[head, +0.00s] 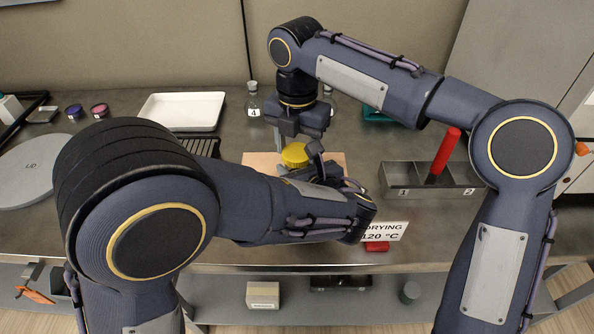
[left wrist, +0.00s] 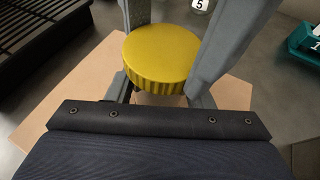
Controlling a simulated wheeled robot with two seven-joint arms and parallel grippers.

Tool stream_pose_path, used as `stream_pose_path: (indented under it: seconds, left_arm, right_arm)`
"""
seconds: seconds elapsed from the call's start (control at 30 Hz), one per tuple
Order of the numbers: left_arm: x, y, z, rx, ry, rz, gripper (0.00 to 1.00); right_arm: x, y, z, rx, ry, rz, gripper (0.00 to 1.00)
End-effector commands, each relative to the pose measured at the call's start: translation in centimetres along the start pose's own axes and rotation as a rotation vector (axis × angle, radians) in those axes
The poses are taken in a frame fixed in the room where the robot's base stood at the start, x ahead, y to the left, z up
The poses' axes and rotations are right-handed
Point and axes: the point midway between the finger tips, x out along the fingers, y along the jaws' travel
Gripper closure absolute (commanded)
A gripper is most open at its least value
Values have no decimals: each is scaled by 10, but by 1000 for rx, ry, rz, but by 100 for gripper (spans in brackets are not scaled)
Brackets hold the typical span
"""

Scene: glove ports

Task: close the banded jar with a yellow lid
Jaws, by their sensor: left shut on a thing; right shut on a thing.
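The round yellow lid (head: 295,154) is level above the tan board, and its ribbed rim shows in the left wrist view (left wrist: 161,58). My right gripper (head: 300,142) points down from above, with its fingers on either side of the lid, shut on it. My left gripper (head: 318,165) comes in low from the side; in the left wrist view (left wrist: 160,96) its fingers lie under the lid, shut on the banded jar. The jar is almost wholly hidden by lid and fingers. I cannot tell whether the lid is seated.
The tan board (head: 262,160) lies under the work. A white tray (head: 182,112) and black rack (head: 203,146) stand left. A bottle marked 4 (head: 253,103) stands behind.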

Motion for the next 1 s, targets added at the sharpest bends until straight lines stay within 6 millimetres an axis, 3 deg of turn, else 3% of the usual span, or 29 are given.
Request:
stream_pose_path:
  seconds: [0.17,1.0]
  left_arm:
    - [0,0,0,0,0,0,100]
    - [0,0,0,0,0,-1,100]
  right_arm:
    - [-1,0,0,348,-4,1,74]
    - [1,0,-1,2697,-1,1,74]
